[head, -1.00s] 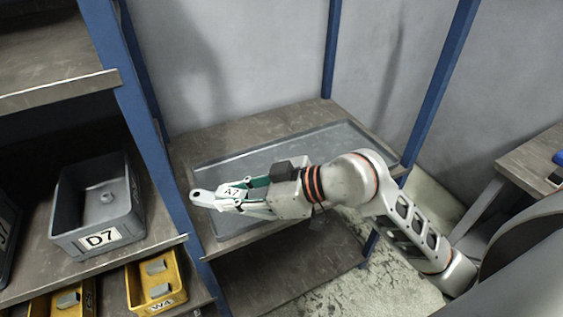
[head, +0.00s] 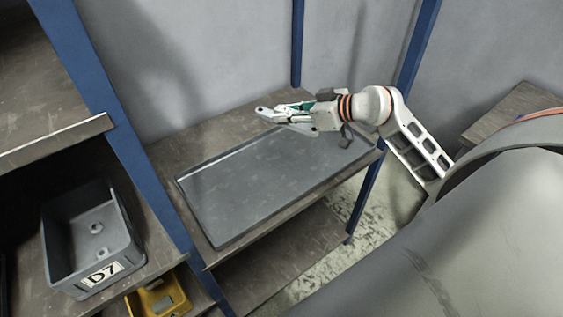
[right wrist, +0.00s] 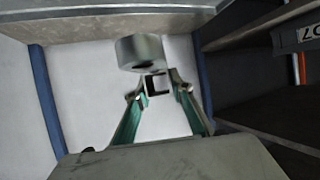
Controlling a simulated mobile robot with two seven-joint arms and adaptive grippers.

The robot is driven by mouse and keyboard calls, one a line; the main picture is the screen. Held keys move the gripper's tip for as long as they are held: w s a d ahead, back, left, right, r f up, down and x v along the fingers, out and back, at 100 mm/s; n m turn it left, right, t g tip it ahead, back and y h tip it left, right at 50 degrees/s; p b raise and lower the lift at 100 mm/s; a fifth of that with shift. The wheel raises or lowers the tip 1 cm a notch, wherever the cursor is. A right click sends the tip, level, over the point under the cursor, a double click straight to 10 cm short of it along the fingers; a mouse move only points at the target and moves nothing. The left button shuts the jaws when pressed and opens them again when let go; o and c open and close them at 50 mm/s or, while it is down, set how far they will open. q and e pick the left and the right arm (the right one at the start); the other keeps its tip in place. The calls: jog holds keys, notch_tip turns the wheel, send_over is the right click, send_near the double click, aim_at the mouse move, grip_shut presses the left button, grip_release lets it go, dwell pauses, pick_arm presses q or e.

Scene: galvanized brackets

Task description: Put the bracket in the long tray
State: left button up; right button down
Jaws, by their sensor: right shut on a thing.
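The bracket (head: 263,113) is a grey metal piece with a rounded, holed end. My right gripper (head: 284,113) is shut on it and holds it in the air, with the rounded end sticking out beyond the fingertips. In the right wrist view the bracket (right wrist: 141,52) shows ahead of the green-lined fingers (right wrist: 160,90). The long tray (head: 265,185) is grey, shallow and bare where it shows, on a shelf. In the head view the gripper appears over the tray's back edge; its height above it is hard to tell. My left gripper is out of view.
A grey bin labelled D7 (head: 118,230) with small grey parts stands on the left shelf. A yellow bin (head: 172,285) sits below it. Blue rack posts (head: 120,125) stand beside and behind the tray. A wooden surface (head: 510,112) is at the right.

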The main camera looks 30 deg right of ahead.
jog(key=b, duration=0.2)
send_over(286, 170)
notch_tip(286, 170, down, 14)
jog(key=shift+f, duration=0.95)
notch_tip(286, 170, down, 4)
jog(key=shift+r+b, duration=0.1)
jog(key=shift+b, duration=0.6)
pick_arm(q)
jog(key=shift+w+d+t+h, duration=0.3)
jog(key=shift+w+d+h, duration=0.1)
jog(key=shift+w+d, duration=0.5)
pick_arm(e)
jog(key=c, duration=1.8)
grip_release()
jog(key=shift+o, duration=0.2)
